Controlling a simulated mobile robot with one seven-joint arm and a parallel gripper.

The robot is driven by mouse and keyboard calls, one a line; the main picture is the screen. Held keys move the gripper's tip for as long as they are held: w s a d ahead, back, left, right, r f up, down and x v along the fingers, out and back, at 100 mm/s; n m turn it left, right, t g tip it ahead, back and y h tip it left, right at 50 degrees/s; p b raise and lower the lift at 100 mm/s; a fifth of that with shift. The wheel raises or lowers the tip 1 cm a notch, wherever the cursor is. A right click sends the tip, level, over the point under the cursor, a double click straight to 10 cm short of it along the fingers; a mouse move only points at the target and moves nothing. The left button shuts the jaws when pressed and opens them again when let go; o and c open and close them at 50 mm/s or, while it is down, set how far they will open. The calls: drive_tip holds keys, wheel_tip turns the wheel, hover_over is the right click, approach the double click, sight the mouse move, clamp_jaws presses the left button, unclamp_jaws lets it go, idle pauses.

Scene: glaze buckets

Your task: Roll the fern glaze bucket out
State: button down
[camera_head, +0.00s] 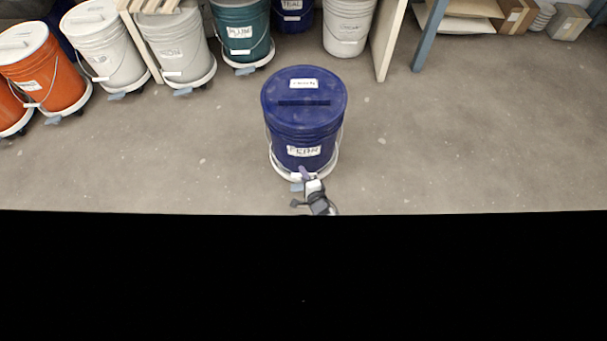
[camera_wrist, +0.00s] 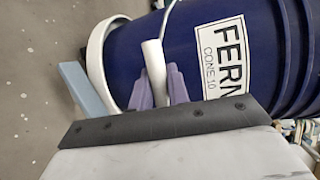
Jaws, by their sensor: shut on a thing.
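The fern glaze bucket (camera_head: 304,128) is dark blue with a lid and stands upright on a white wheeled dolly (camera_head: 331,171) on open floor. Its label reads FERN, CONE 10 in the wrist view, where the blue bucket wall (camera_wrist: 140,22) lies sideways in the picture. My gripper (camera_head: 304,178) is at the bucket's near side, low down. Its purple fingers (camera_wrist: 158,92) are shut on the white grip (camera_wrist: 153,62) of the bucket's wire handle. A pale blue tab (camera_wrist: 80,88) of the dolly shows beside the fingers. Most of the dolly's wheels are hidden.
Other buckets on dollies stand at the back: an orange one (camera_head: 48,75), white ones (camera_head: 105,50), a green one (camera_head: 241,35) and another white one (camera_head: 347,25). A wooden upright (camera_head: 389,40) and a blue post (camera_head: 429,35) stand behind right. Floor around the fern bucket is clear.

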drive_tip(key=shift+s, duration=0.45)
drive_tip(key=c, duration=1.3)
unclamp_jaws()
drive_tip(key=shift+c, duration=0.2)
